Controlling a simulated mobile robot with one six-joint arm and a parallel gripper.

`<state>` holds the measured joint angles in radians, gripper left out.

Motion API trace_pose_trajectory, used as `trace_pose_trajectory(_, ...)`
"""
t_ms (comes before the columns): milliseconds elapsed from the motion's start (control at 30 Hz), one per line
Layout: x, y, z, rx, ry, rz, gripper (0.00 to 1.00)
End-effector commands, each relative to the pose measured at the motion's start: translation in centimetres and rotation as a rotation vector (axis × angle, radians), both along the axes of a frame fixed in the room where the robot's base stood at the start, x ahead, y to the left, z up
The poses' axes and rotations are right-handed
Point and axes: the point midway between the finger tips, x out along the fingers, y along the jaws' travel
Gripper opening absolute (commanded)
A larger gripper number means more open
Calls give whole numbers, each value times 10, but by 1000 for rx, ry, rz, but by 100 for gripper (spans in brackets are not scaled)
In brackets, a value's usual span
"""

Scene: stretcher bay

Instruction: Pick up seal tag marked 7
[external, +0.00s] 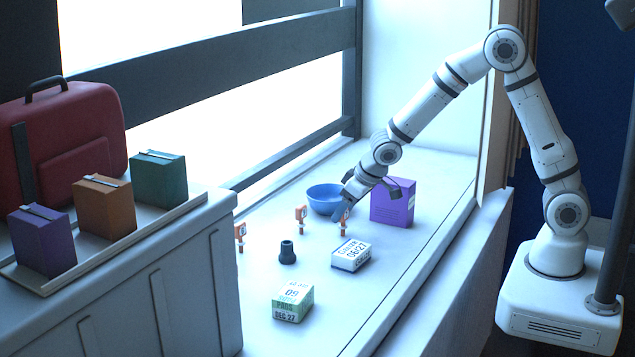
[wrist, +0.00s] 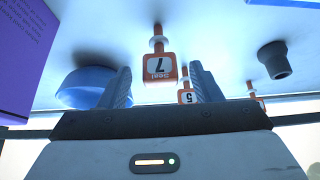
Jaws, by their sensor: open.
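The seal tag marked 7 (wrist: 158,67) is an orange-edged white square on a short stem. In the wrist view it appears upside down, lined up between the two fingers. In the external view the tag nearest my gripper (external: 344,220) seems to be this one, partly hidden by a finger; its number is unreadable there. My gripper (external: 370,198) is open and low over the ledge, beside the tag. In the wrist view my gripper (wrist: 160,72) has its fingers apart, with no visible contact on the tag.
A seal tag marked 5 (wrist: 187,96) stands behind, near one finger; another tag (external: 240,232) is farther left. A blue bowl (external: 324,199) and a purple box (external: 392,203) are close to my gripper. A dark rubber piece (external: 287,253), a white box (external: 351,255) and a green box (external: 293,300) stand on the ledge.

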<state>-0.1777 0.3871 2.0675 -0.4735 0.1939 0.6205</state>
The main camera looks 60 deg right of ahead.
Motion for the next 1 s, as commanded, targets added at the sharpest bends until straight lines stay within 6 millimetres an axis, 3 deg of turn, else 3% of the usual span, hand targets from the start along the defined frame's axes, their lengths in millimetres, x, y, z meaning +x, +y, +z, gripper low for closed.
trace_pose_trajectory(200, 13, 0, -25, 0, 1, -1, 58)
trace_pose_trajectory(467, 14, 0, -26, 0, 0, 0, 58)
trace_pose_trajectory(1000, 14, 0, -26, 0, 0, 0, 15)
